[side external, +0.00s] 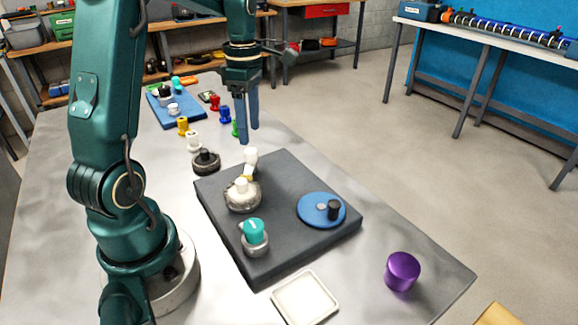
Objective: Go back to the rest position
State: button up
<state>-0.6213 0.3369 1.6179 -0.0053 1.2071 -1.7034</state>
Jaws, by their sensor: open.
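My gripper (249,119) is open, with two blue fingers pointing down. It hangs in the air above the far edge of the dark grey block (285,232), and nothing shows between its fingers. On the block stand a metal brush piece with a white knob (241,194), a teal-capped metal piece (254,236) and a blue disc (316,211) with a black knob. A white and yellow piece (250,161) stands near the block's far part, below the fingers.
A purple cylinder (402,271) and a white square tray (304,297) are at the near right. A dark round piece (206,161), several small coloured pieces and a blue mat (187,117) lie farther back. The table's right side is mostly clear.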

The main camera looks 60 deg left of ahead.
jog(key=s+d+r+m+t+y, duration=0.1)
jog(key=d+r+m+t, duration=0.1)
jog(key=d+r+m, duration=0.3)
jog(key=s+d+r+m+t, duration=0.2)
jog(key=d+m, duration=0.2)
jog(key=d, duration=0.3)
jog(key=s+d+f+m, duration=0.1)
jog(key=s+m, duration=0.1)
jog(key=m, duration=0.3)
jog(key=s+d+f+m+t, duration=0.1)
jog(key=s+d+m, duration=0.1)
jog(key=m, duration=0.4)
jog(key=s+d+f+m, duration=0.1)
jog(key=s+d+m, duration=0.1)
jog(key=m, duration=0.3)
jog(key=shift+s+f+m+t+h, duration=0.1)
jog(key=shift+s+m+t+h, duration=0.2)
jog(key=shift+t+h, duration=0.1)
jog(key=shift+w+m, duration=0.1)
jog(key=shift+m, duration=0.4)
